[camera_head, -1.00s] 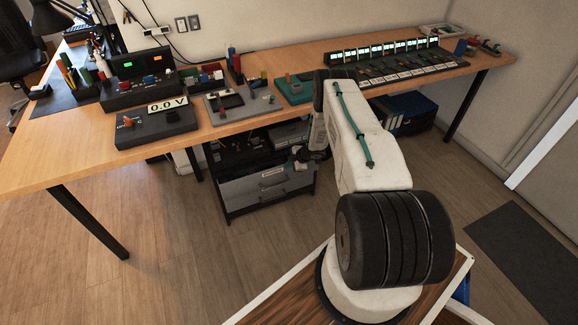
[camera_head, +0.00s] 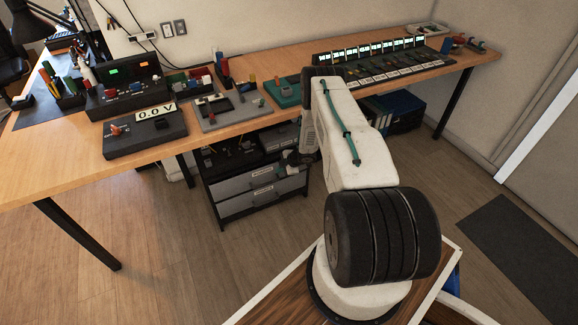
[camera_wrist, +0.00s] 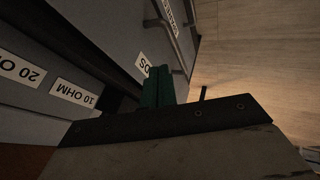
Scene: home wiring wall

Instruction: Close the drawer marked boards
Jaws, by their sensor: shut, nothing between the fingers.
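A dark-framed unit (camera_head: 218,212) with grey drawer fronts stands under the workbench in the head view. Its upper drawer (camera_head: 237,184) and lower drawer (camera_head: 240,202) each bear a white label, too small to read there. In the wrist view a label ending in "DS" (camera_wrist: 145,65) is partly hidden behind my fingers; this fits the boards drawer. A dark gap runs behind that front; I cannot tell how far the drawer is open. My gripper (camera_wrist: 158,87) is shut and empty, its green fingertips close to this front; contact is unclear. It also shows beside the drawers in the head view (camera_head: 284,168).
Labels "20 OHM" (camera_wrist: 20,68) and "10 OHM" (camera_wrist: 74,93) sit on grey surfaces beside the gap. A bar handle (camera_wrist: 168,28) is near another label. The workbench (camera_head: 60,165) overhangs the unit. Blue-black boxes (camera_head: 405,110) stand right. Floor (camera_head: 170,260) is clear in front.

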